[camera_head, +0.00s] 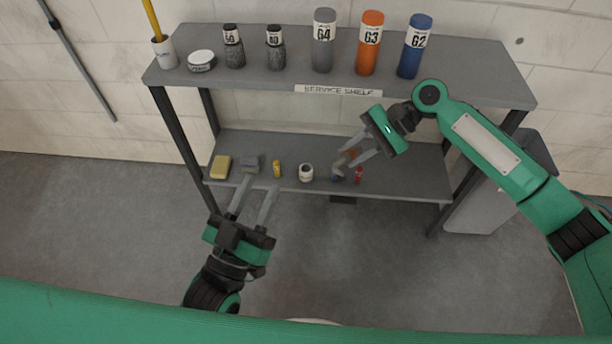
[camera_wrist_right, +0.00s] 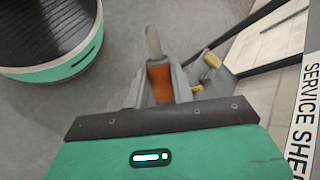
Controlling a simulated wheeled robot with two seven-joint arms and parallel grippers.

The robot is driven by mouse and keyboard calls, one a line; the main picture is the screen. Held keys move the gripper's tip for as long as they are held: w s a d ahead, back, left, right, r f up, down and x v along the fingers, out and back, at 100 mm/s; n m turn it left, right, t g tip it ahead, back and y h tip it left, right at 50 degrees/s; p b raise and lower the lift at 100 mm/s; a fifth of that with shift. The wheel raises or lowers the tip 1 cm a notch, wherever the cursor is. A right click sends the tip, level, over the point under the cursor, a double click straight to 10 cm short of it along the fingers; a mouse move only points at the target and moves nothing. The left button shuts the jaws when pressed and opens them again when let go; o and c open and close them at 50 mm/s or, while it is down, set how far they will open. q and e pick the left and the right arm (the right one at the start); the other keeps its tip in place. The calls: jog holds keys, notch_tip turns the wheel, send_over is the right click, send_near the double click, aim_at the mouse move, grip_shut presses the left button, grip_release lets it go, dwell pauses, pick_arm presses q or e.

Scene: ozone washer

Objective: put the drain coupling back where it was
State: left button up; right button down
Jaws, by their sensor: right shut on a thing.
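My right gripper (camera_head: 348,158) is shut on an orange piece with a pale grey, narrow end. In the right wrist view this orange piece (camera_wrist_right: 159,82) stands between the fingers, its grey end pointing away from the palm. I cannot tell for sure that it is the drain coupling. In the head view the gripper hangs in front of the service shelf, over the right half of the lower board (camera_head: 405,178), and its fingers partly hide the piece. My left gripper (camera_head: 259,185) is open and empty, in front of the lower board's left part.
The lower board holds a yellow sponge (camera_head: 220,166), a grey block (camera_head: 250,163), a small yellow item (camera_head: 277,168), a white jar (camera_head: 306,172), a blue item (camera_head: 338,175) and a red item (camera_head: 358,175). The upper board (camera_head: 470,80) carries labelled cylinders and jars above.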

aim_at(355, 158)
jog(key=m+y, duration=0.1)
jog(key=f+m+t, duration=0.1)
jog(key=m, duration=0.1)
jog(key=m+t+y, duration=0.1)
jog(key=shift+w+a+f+m+y, duration=0.2)
jog(key=shift+a+f+m+y, duration=0.1)
jog(key=shift+a+f+m, duration=0.1)
jog(key=shift+w+a+f+m+t+y, duration=0.15)
jog(key=shift+m+t+y, duration=0.25)
jog(key=shift+m+t, duration=0.5)
jog(key=m+t, duration=0.1)
jog(key=f+m+t+y, duration=0.1)
jog(key=m, duration=0.1)
jog(key=a+m+t, duration=0.1)
jog(key=m+t, duration=0.1)
jog(key=shift+w+f, duration=0.15)
jog(key=shift+w, duration=0.15)
jog(key=a+f+m+t+h, duration=0.1)
jog(key=m+t, duration=0.3)
jog(key=w+f+m+t+h, duration=0.1)
jog(key=m+t+h, duration=0.1)
jog(key=m+t, duration=0.1)
jog(key=w+a+f+m+t+h, duration=0.1)
jog(key=m+t, duration=0.3)
jog(key=t, duration=0.1)
jog(key=shift+a+f+m+h, duration=0.2)
jog(key=shift+a+m+h, duration=0.1)
jog(key=shift+a+h, duration=0.1)
